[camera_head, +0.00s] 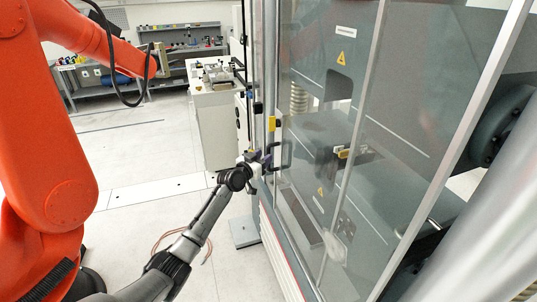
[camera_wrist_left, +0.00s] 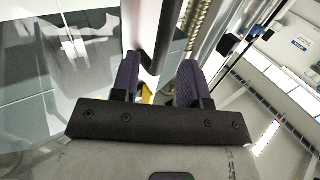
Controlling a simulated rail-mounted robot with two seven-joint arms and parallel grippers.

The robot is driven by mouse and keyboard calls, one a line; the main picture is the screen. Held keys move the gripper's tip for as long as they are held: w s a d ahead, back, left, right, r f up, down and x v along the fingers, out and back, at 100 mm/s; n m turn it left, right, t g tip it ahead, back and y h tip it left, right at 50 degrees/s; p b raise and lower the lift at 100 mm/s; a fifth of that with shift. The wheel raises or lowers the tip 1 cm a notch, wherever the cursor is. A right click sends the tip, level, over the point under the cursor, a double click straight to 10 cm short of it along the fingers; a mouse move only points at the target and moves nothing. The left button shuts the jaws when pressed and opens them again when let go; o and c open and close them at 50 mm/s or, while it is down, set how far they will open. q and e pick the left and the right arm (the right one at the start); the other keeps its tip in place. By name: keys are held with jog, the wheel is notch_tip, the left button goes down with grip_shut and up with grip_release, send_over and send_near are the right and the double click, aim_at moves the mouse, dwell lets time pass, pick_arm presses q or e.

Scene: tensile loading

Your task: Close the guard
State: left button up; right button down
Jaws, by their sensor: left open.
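The guard (camera_head: 318,120) is a clear, metal-framed panel across the front of the tall grey testing machine. A black handle (camera_head: 287,155) stands on its left frame edge. My left gripper (camera_head: 268,158) is at this edge, right beside the handle. In the left wrist view, the two purple-padded fingers of my left gripper (camera_wrist_left: 157,78) are apart. A black bar (camera_wrist_left: 160,38), which looks like the handle, lies just ahead between them; I cannot tell whether they touch it. The right gripper is not in view.
A large orange robot arm (camera_head: 45,150) stands at the left. A white cabinet (camera_head: 212,125) with small parts on top stands behind. A grey shelf bench (camera_head: 95,85) is at the back wall. The pale floor (camera_head: 135,165) between them is mostly clear.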

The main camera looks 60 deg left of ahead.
aim_at(269, 167)
pick_arm(q)
jog(key=shift+b+x, duration=0.35)
jog(key=shift+x, duration=1.65)
grip_shut()
